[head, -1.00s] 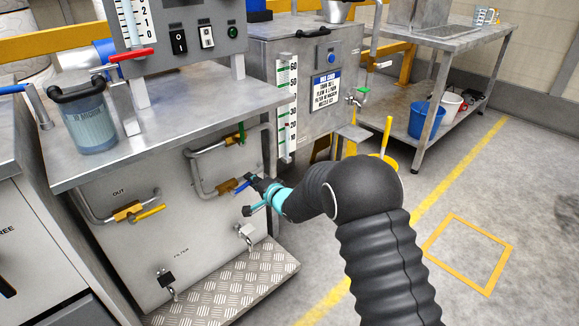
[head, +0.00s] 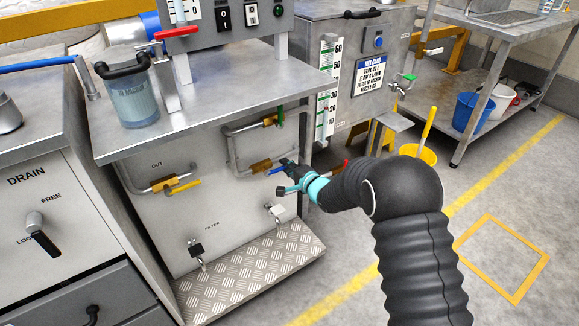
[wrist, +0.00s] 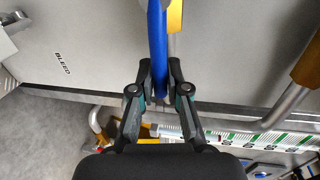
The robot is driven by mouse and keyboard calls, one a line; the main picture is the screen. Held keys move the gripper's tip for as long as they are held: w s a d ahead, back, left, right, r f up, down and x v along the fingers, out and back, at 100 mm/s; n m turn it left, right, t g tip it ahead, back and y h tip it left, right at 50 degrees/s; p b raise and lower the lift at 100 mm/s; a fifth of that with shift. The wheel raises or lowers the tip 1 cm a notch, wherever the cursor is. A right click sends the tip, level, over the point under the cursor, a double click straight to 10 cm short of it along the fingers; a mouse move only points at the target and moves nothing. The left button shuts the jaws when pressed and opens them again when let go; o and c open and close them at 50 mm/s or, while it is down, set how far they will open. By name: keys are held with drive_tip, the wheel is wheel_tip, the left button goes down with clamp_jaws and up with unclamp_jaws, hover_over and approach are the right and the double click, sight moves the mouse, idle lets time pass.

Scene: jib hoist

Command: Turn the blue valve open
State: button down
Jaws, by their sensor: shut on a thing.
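The blue valve (head: 277,171) is a slim blue lever on a brass body (head: 261,165) in a steel pipe on the front of the grey cabinet. The lever slants slightly down from the brass body. My gripper (head: 287,166) reaches it from the right. In the wrist view the blue lever (wrist: 157,35) runs down between my gripper's two fingers (wrist: 159,72), which are shut on it near its outer end.
A yellow-handled valve (head: 182,187) sits lower left, and a green-handled one (head: 280,115) above. A tread-plate step (head: 250,270) juts from the cabinet's foot. Open floor lies to the right.

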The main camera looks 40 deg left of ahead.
drive_tip(key=c, duration=1.1)
unclamp_jaws()
drive_tip(key=shift+s+a+f, duration=0.15)
drive_tip(key=shift+s+f, duration=0.05)
drive_tip(key=shift+s, duration=0.15)
drive_tip(key=shift+c, duration=0.2)
drive_tip(key=shift+w+r, duration=0.15)
drive_tip(key=shift+w, duration=0.1)
drive_tip(key=v, duration=1.2)
